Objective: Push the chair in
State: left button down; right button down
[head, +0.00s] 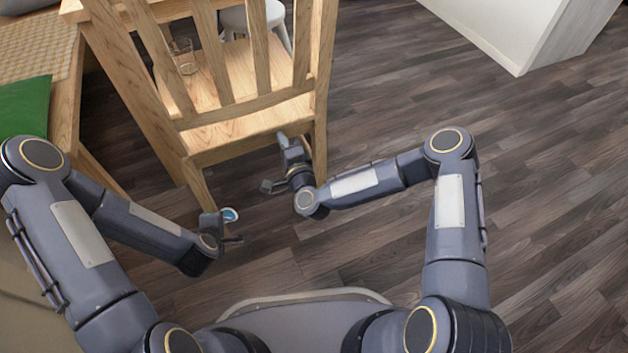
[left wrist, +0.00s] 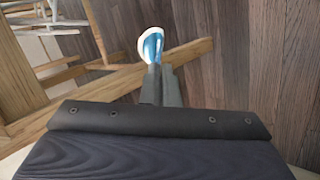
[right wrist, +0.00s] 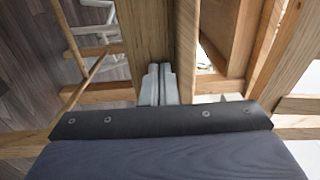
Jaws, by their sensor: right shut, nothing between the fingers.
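The wooden chair (head: 244,126) stands with its slatted back towards me, at the upper middle left of the head view. My right gripper (head: 287,143) is shut and empty, close to the lower back rail near the right rear leg. In the right wrist view its fingers (right wrist: 159,84) point at the chair's wood (right wrist: 150,35); contact cannot be made out. My left gripper (head: 222,226) is low, near the left rear leg. In the left wrist view its fingers (left wrist: 161,85) are close together, with a small blue-and-white thing (left wrist: 151,45) at their tips; whether they grip it is unclear.
A glass (head: 184,57) shows through the chair's slats. A white stool (head: 236,20) is behind the chair. The floor at right is clear up to a white unit (head: 500,35).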

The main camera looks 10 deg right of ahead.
jog(key=v, duration=1)
jog(key=shift+s, duration=0.1)
